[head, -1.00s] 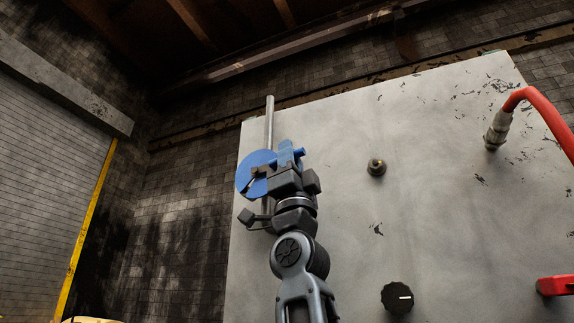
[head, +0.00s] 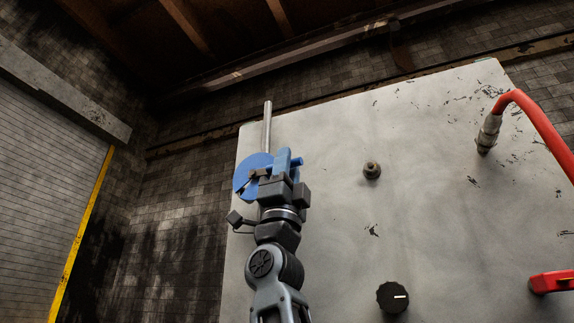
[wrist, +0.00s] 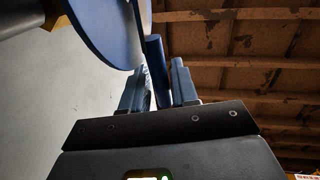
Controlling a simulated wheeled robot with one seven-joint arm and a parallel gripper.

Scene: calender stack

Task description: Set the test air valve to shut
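A blue round disc (head: 252,172) stands at the panel's left edge, just below a grey metal pipe; I take it as the test air valve. The disc also fills the upper left of the wrist view (wrist: 98,28). A blue rod handle (wrist: 156,62) shows beside it. My gripper (wrist: 160,85) has one finger on each side of this rod, spaced about its width, and appears shut on it. In the head view my gripper (head: 281,166) overlaps the disc's right side and hides part of it. The valve's setting marks cannot be seen.
The pipe (head: 267,128) rises above the disc. Wall space left of the panel is clear.

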